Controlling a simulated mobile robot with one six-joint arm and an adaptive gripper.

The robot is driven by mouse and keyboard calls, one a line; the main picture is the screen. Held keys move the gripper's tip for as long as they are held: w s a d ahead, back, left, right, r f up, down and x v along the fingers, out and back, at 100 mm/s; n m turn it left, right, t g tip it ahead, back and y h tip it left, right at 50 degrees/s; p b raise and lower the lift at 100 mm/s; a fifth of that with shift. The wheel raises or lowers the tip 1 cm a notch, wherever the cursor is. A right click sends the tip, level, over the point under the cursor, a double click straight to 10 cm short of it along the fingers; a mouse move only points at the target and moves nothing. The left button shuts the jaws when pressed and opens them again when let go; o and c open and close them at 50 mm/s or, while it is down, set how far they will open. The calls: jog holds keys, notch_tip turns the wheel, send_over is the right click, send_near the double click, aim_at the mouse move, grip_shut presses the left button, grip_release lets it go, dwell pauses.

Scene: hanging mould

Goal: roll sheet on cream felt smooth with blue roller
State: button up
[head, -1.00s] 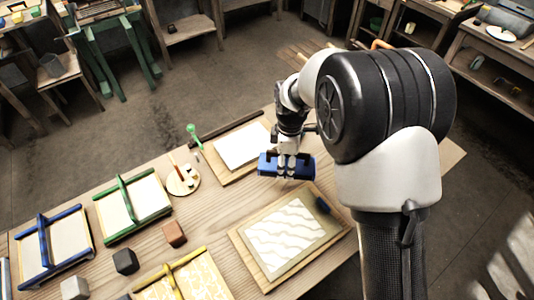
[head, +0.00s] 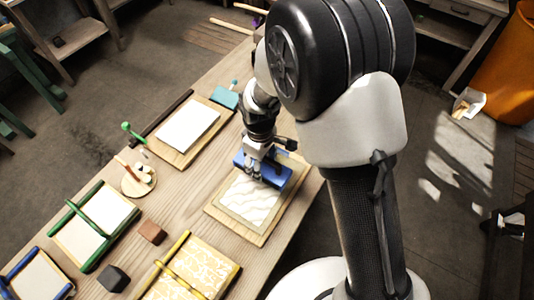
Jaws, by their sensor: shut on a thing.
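A wavy white sheet (head: 248,198) lies on a cream felt (head: 231,214) on a wooden board (head: 217,218) at the table's right side. Pale ripples run across the sheet. My gripper (head: 254,174) points down over the far end of this sheet. It is shut on the blue roller (head: 279,179), which lies crosswise over the far part of the felt and hides that end of the sheet. I cannot tell whether the roller presses on the sheet or hovers just above it.
A second board with a plain white sheet (head: 188,126) lies farther back, with a teal block (head: 225,97) beside it. A green-framed screen (head: 96,225), a yellow-framed screen (head: 195,272), a brown block (head: 153,232) and a dark block (head: 113,279) stand to the left.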

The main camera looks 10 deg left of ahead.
jog(key=s+a+f+b, duration=0.1)
jog(key=s, duration=0.2)
jog(key=s+a+f+b, duration=0.1)
jog(key=s+a, duration=0.1)
jog(key=s, duration=0.2)
jog(key=s+a+f+b, duration=0.1)
jog(key=s, duration=0.2)
jog(key=shift+s+a, duration=0.15)
jog(key=shift+s, duration=0.1)
jog(key=shift+f+b, duration=0.5)
jog(key=shift+f, duration=0.3)
jog(key=shift+f+b, duration=0.5)
jog(key=shift+f, duration=0.2)
